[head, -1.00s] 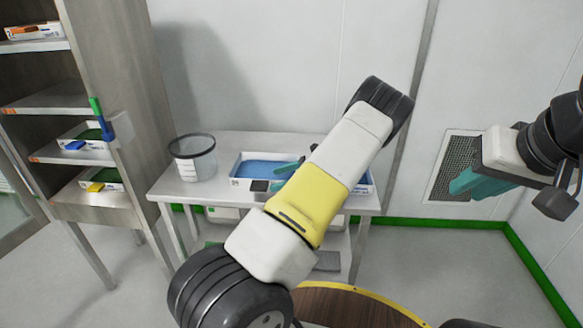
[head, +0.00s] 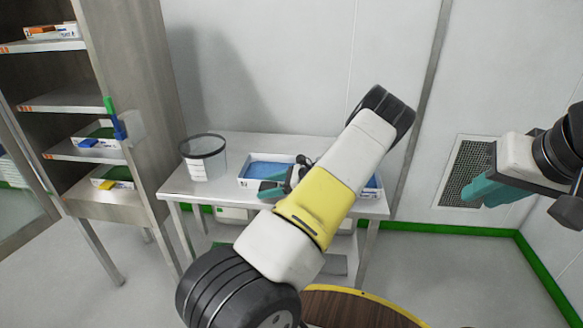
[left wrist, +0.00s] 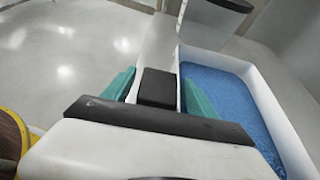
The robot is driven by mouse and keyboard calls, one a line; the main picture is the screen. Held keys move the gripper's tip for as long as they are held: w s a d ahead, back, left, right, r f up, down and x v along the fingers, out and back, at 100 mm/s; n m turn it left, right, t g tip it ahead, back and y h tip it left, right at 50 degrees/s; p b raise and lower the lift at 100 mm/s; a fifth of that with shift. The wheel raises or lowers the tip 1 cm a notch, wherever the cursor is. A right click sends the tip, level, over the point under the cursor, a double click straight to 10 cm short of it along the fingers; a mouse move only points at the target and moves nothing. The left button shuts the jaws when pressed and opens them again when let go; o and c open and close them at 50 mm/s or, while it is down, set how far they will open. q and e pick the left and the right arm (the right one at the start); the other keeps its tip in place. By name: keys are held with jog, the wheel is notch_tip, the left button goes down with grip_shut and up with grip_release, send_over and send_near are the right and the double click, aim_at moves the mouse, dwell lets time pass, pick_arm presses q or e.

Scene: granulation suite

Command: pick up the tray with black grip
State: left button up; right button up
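The white tray with blue contents (head: 243,184) lies on the table, partly hidden behind my left arm in the head view. Its white rim (left wrist: 262,92) and blue inside fill the right of the left wrist view. The black grip (left wrist: 157,87) sticks out from the tray's near side. My left gripper (head: 272,187) is at this side, with one teal finger on each side of the grip and narrow gaps showing; contact cannot be made out. My right gripper (head: 487,191) is raised at the right, away from the table; its fingers overlap in view.
A clear bucket with a dark rim (head: 203,158) stands on the table (head: 225,206) left of the tray. A shelf unit (head: 135,100) with small trays stands at the left. A wall grille (head: 465,172) is behind my right gripper. A round brown surface (head: 345,308) is at the bottom.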

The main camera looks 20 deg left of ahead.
pick_arm(q)
grip_shut()
jog(key=shift+r, duration=0.15)
jog(key=shift+r, duration=0.6)
notch_tip(320, 180, up, 2)
jog(key=shift+r, duration=0.2)
jog(key=s+d+r, duration=0.1)
jog(key=s, duration=1.5)
jog(key=shift+d, duration=0.3)
jog(key=shift+r, duration=0.1)
